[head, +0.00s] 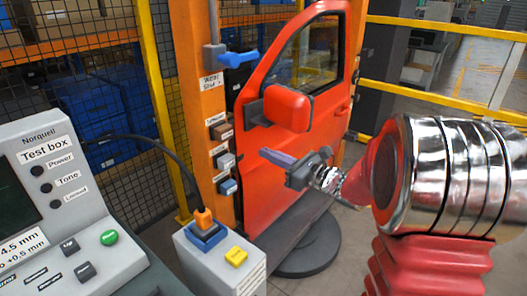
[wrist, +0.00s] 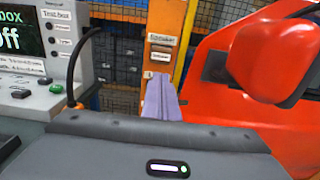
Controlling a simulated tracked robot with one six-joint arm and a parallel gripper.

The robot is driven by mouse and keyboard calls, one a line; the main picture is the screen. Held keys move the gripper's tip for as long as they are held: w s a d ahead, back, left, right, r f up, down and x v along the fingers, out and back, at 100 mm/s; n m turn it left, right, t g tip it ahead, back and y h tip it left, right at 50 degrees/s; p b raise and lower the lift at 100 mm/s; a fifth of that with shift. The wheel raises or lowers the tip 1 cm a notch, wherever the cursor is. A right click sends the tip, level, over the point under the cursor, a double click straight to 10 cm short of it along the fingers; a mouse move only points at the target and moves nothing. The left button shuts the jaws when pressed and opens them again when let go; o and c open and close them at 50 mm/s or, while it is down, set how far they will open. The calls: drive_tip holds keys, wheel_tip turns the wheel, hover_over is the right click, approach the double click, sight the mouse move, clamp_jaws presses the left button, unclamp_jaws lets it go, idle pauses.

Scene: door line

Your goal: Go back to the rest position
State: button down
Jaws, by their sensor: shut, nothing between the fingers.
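My gripper (head: 268,154) is at the middle of the head view, with its lavender fingers pointing left. The fingers are shut together with nothing between them. They appear in front of the red car door (head: 262,190), below its mirror (head: 287,107); I cannot tell the exact gap. In the wrist view the closed fingers (wrist: 162,98) point toward the orange post (wrist: 163,20), with the red mirror (wrist: 270,60) at right. My chrome and red arm fills the right of the head view. No marker of a rest position shows.
The orange post (head: 193,40) carries labelled connectors (head: 224,160) and a blue lever (head: 238,58). At left stand the test box (head: 60,200) and a grey box (head: 215,265) with an orange plug (head: 204,218) and yellow button (head: 236,256). A yellow rail (head: 440,112) runs behind my arm.

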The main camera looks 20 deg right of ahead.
drive_tip(key=s+a+f+n+g+h, duration=0.1)
drive_tip(key=s+a+f+n+g, duration=0.4)
drive_tip(key=s+n, duration=0.35)
drive_tip(key=s+a+f+n+g+h, duration=0.1)
drive_tip(key=s+a+f+n+g, duration=0.2)
drive_tip(key=s+f+n+g, duration=0.5)
drive_tip(key=s+d+r+n+h, duration=0.1)
drive_tip(key=s+d+n+h, duration=0.1)
drive_tip(key=s+n+h, duration=0.3)
drive_tip(key=s+d+r+n+h, duration=0.1)
drive_tip(key=s+r+n, duration=0.1)
drive_tip(key=s+n, duration=0.35)
drive_tip(key=s+a+r+n+t+h, duration=0.1)
drive_tip(key=s+r+n+t+h, duration=0.1)
drive_tip(key=s+r, duration=0.3)
drive_tip(key=shift+a+r+t, duration=0.2)
drive_tip(key=shift+r+t, duration=0.3)
drive_tip(key=shift+t, duration=0.3)
